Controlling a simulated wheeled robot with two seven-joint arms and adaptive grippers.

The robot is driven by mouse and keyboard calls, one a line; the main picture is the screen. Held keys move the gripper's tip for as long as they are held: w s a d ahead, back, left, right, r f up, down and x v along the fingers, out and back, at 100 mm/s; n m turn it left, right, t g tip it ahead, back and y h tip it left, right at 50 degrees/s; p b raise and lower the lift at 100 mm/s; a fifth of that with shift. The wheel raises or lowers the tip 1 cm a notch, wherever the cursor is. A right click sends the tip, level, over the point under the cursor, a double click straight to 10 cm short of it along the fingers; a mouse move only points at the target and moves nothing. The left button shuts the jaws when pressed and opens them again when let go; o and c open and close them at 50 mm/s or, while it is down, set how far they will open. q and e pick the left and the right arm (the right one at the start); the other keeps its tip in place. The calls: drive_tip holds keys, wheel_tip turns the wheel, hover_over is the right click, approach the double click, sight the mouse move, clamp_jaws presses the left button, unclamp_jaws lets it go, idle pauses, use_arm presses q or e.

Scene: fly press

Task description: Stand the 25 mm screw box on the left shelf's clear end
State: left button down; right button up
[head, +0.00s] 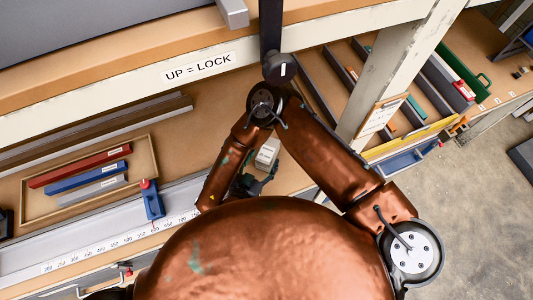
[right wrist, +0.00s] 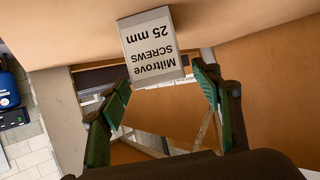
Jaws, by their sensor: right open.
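The 25 mm screw box (head: 267,152) is a small pale box on the tan wooden shelf board (head: 220,130), right of the bar tray. In the right wrist view the box (right wrist: 152,45) shows its "Miltrove SCREWS 25 mm" label upside down, and its base meets the tan surface at the top of the picture. My right gripper (head: 256,184) is open, just below the box in the head view and partly hidden by my arm. In the right wrist view its green-padded fingers (right wrist: 162,80) are spread, with a gap on each side of the box. My left gripper is not in view.
A wooden tray (head: 150,150) holds red, blue and grey bars at left. A numbered scale rail (head: 100,238) with a blue stop (head: 152,200) runs along the front. A cream post (head: 400,75) stands right of the box. The "UP = LOCK" beam (head: 130,85) crosses above.

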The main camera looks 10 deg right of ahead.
drive_tip(key=p+v, duration=0.1)
drive_tip(key=v, duration=0.7)
